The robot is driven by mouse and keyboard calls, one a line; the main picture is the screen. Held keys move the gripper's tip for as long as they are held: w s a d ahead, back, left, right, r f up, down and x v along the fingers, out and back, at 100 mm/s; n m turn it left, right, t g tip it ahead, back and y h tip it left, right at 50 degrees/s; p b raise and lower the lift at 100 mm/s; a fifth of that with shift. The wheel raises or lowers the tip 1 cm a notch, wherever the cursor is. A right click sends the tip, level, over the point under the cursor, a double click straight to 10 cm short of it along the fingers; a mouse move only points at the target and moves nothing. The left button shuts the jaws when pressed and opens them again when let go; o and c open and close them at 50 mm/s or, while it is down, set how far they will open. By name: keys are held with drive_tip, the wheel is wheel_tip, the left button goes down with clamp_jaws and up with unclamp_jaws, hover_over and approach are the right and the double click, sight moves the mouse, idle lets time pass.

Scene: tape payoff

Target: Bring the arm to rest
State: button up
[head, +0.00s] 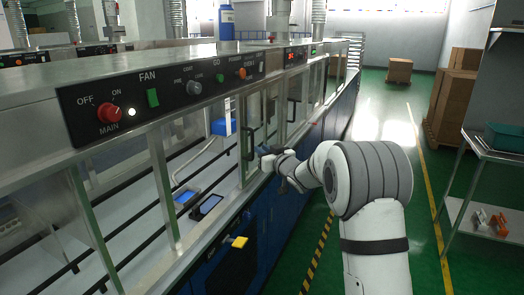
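My white arm rises from the lower right of the head view and bends left at a large grey-banded joint. My gripper (268,160) is at the far end of the arm, close to the glass front of the long machine (150,100), beside a dark vertical door handle. It is small and dark here, and I cannot tell whether its fingers are open or shut, or whether they touch the machine. No held object can be made out.
The machine's control panel (160,93) has a red knob and a green switch. A metal shelf (490,155) with a green bin (505,136) stands at the right. Cardboard boxes (455,95) stand farther back. The green aisle floor between is clear.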

drive_tip(key=s+d+m+g+h, duration=0.25)
drive_tip(key=s+d+h, duration=0.35)
drive_tip(key=s, duration=0.4)
drive_tip(key=s+d+m+g+h, duration=0.2)
drive_tip(key=s+d+m+h, duration=0.15)
drive_tip(key=s+d, duration=0.5)
drive_tip(key=s+f+g, duration=0.4)
drive_tip(key=s, duration=1.1)
drive_tip(key=s+f+g, duration=0.4)
drive_tip(key=s, duration=1.1)
drive_tip(key=shift+s+d, duration=0.4)
drive_tip(key=shift+f, duration=0.1)
